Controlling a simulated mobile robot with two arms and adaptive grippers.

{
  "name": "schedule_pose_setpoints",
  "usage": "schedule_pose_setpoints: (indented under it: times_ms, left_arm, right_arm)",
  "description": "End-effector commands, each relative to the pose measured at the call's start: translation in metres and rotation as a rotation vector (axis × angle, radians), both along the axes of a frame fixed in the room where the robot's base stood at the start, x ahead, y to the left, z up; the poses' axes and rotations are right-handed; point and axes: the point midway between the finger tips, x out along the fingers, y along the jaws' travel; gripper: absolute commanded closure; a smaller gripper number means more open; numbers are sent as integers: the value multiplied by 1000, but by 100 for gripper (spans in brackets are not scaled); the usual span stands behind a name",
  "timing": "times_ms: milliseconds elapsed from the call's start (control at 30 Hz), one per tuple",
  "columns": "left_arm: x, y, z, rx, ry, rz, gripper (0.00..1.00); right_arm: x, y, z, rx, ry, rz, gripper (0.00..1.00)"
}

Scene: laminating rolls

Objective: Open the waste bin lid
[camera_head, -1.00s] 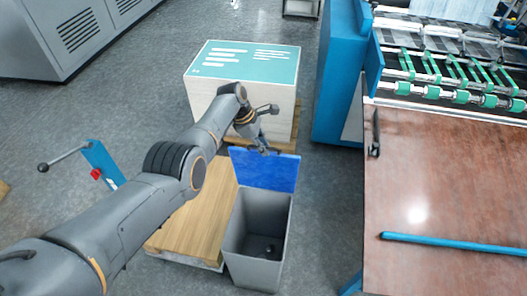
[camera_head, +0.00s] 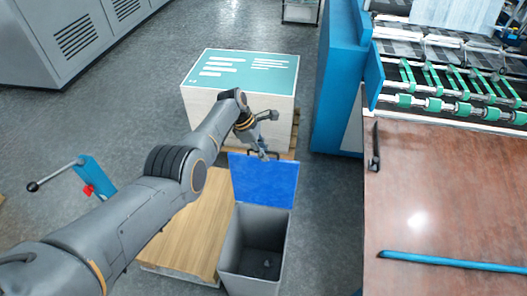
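The grey waste bin (camera_head: 236,262) stands on the floor at the lower middle of the head view. Its blue lid (camera_head: 263,180) is swung up and stands at the bin's far edge, so the bin's mouth is open. A small dark object (camera_head: 267,263) shows inside at the bottom. My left gripper (camera_head: 263,155) is at the lid's top edge, touching it or very close. The fingers are small and partly hidden, so I cannot tell whether they are open or shut. My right gripper is not in view.
A wooden pallet board (camera_head: 192,226) lies left of the bin. A stack with a teal top (camera_head: 243,72) stands behind it on a pallet. A machine with a brown table (camera_head: 440,195) and a blue bar (camera_head: 455,262) is at right. Grey floor lies between.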

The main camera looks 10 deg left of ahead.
Motion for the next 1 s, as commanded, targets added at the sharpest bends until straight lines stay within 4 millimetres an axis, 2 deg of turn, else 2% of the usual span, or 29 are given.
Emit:
schedule_pose_setpoints:
  times_ms: [367,567,767,1000]
  left_arm:
    - [0,1,-1,1,1,1,68]
    - [0,3,7,-1,-1,1,68]
    - [-1,12,26,0,-2,2,68]
    - [-3,31,70,1,-2,3,68]
  right_arm:
    - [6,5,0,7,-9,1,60]
    - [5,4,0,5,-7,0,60]
    - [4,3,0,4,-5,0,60]
    - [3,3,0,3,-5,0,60]
